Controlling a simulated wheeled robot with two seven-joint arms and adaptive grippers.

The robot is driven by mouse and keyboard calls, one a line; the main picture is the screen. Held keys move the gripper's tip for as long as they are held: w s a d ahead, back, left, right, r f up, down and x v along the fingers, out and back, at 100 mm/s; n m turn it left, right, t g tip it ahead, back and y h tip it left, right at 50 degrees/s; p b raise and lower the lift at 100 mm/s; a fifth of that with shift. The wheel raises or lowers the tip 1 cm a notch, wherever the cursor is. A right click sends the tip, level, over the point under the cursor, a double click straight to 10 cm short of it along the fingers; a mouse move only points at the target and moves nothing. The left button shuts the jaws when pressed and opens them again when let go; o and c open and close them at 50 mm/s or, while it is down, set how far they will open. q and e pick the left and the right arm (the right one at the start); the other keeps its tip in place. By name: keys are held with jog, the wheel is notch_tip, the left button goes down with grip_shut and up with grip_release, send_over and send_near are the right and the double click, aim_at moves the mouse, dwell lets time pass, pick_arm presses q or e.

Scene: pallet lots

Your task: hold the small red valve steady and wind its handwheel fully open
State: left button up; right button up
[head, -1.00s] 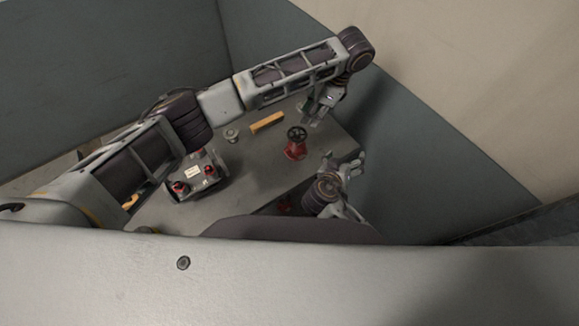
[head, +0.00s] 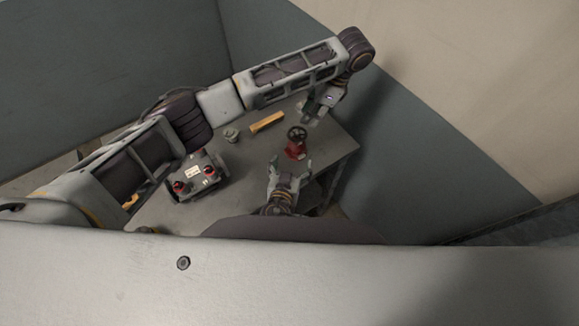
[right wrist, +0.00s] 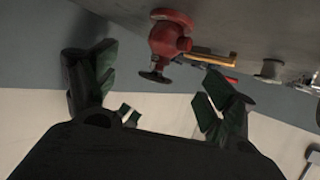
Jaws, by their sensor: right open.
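The small red valve (head: 295,150) stands upright on the grey table, with its dark handwheel (head: 297,133) on top. My left gripper (head: 314,112) is open and empty, just beyond the valve and above the handwheel's far right side. My right gripper (head: 289,166) is open on the near side of the valve, its fingers pointing towards the body. In the right wrist view the valve (right wrist: 170,38) and its handwheel (right wrist: 155,76) appear between the spread fingers of the right gripper (right wrist: 160,78). I cannot tell whether a finger touches the valve.
A grey box with red knobs (head: 200,180) sits at the table's left. A yellow-orange bar (head: 267,122) and a small grey cylinder (head: 231,135) lie behind and left of the valve. The table's right edge (head: 345,157) is close to the valve. Walls rise beyond it.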

aim_at(296, 145)
jog(key=shift+s+a, duration=0.15)
jog(key=shift+a, duration=0.2)
jog(key=shift+f, duration=0.1)
jog(key=shift+x, duration=6.9)
jog(key=shift+a, duration=0.15)
jog(key=shift+c, duration=0.2)
